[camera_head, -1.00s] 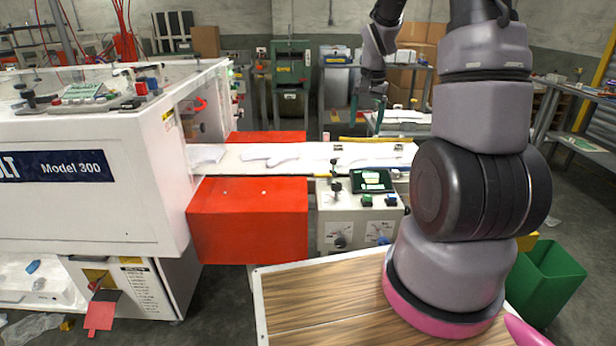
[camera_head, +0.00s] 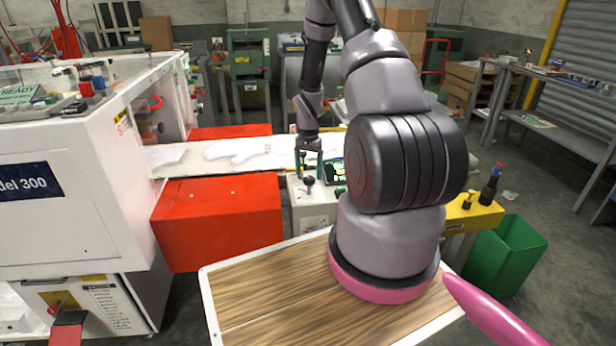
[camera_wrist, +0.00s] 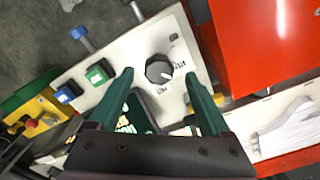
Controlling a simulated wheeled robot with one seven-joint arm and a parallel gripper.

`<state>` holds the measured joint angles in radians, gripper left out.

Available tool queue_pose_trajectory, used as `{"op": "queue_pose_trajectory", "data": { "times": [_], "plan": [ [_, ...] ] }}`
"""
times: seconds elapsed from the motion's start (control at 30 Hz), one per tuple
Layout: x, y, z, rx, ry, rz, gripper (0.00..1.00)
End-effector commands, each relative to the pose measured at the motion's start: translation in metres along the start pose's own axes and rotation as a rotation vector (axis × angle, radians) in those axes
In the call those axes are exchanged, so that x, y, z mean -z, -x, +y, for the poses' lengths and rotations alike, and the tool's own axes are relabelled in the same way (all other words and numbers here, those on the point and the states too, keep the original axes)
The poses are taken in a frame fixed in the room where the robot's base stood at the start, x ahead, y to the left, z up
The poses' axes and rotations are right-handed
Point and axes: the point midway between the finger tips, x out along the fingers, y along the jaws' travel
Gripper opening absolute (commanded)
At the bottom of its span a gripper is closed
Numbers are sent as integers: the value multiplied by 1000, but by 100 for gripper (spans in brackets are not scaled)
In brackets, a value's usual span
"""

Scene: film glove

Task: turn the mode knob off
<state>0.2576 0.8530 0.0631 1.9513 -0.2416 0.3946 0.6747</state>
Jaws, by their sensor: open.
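In the head view my gripper (camera_head: 309,163) is over the control box (camera_head: 312,214), beside a dark display. A small black knob (camera_head: 308,181) shows in front of the fingers.
A red block (camera_wrist: 262,45) and a conveyor with white gloves (camera_head: 240,148) are close by. A yellow block (camera_head: 470,213) and green bin (camera_head: 503,257) stand at right.

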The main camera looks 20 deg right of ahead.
Motion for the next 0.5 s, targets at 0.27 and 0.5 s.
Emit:
{"op": "queue_pose_trajectory", "data": {
  "times": [0.27, 0.5],
  "plan": [
    [0, -24, 0, -1, 0, -1, 82],
    [0, -25, 0, 0, 1, 0, 82]
  ]
}}
